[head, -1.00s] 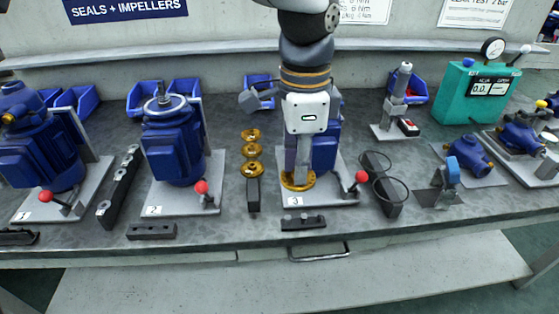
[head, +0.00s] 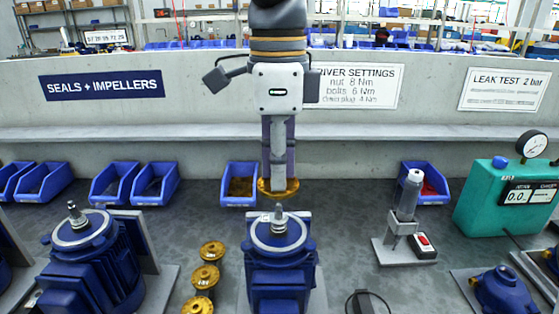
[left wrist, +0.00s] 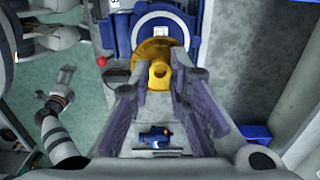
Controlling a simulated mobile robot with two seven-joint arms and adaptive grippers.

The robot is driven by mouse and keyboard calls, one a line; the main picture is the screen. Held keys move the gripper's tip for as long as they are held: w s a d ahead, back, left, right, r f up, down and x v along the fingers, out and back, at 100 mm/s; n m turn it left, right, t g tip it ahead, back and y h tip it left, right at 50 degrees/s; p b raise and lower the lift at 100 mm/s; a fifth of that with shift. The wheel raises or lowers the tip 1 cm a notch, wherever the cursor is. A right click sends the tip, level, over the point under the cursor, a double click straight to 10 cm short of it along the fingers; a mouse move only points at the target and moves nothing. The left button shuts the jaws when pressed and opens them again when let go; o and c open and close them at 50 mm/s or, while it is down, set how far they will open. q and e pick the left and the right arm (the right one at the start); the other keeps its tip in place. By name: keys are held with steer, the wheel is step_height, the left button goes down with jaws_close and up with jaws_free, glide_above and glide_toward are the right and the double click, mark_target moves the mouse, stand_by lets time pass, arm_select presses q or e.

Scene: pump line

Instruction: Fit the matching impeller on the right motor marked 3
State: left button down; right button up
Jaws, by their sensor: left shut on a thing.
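My left gripper (head: 278,180) is shut on a brass impeller (head: 279,190) and holds it from above, flange down. The impeller is right over the shaft tip of the blue middle motor (head: 281,272); I cannot tell whether they touch. The motor's number is out of view now; the earlier head view shows a 3 on its plate. The left wrist view shows the impeller (left wrist: 158,70) between the fingers, overlapping the motor's round top. Three more brass impellers (head: 206,276) stand in a row left of the motor. My right gripper (left wrist: 64,78) seems to show small in the left wrist view.
Another blue motor (head: 88,262) stands to the left. A grey tool on a stand (head: 408,195) and a teal test box (head: 505,198) are to the right. Blue bins (head: 114,183) line the wall, one (head: 240,186) just behind the held impeller.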

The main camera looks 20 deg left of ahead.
mark_target(279, 218)
arm_select(q)
steer(key=shift+f, duration=2.6)
steer(key=shift+f, duration=0.25)
steer(key=c, duration=1.4)
jaws_free()
steer(key=shift+c, duration=0.2)
steer(key=shift+o, duration=0.5)
steer(key=o, duration=0.5)
steer(key=shift+c, duration=0.2)
steer(key=shift+o, duration=0.3)
steer(key=o, duration=0.5)
